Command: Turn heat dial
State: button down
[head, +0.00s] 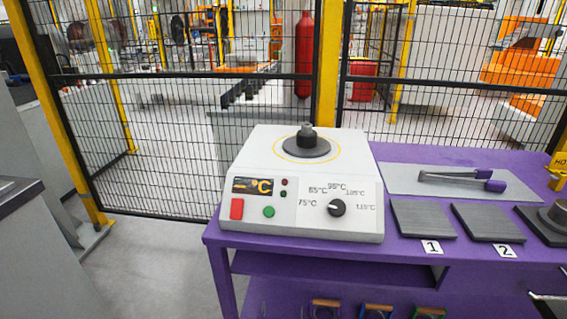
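The heat dial (337,208) is a round black knob on the sloped front panel of a white heater unit (250,152). Temperature labels from 75°C on the left to 115°C on the right ring the dial. The dial's pointer is too small to read surely. To its left are a dark display (252,186) with an orange °C sign, a red switch (237,208) and a green button (269,212). A dark metal part (306,145) stands on the unit's top plate. My gripper is not in view, and nothing covers the dial.
The heater stands at the left end of a purple bench (400,270). To its right are a grey tray (400,178) with purple-ended tongs (455,178) and dark pads marked 1 (422,218) and 2 (488,222). A mesh fence (160,150) stands behind. Floor at left is clear.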

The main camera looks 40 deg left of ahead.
aim_at(337, 207)
jog(key=u, duration=1.1)
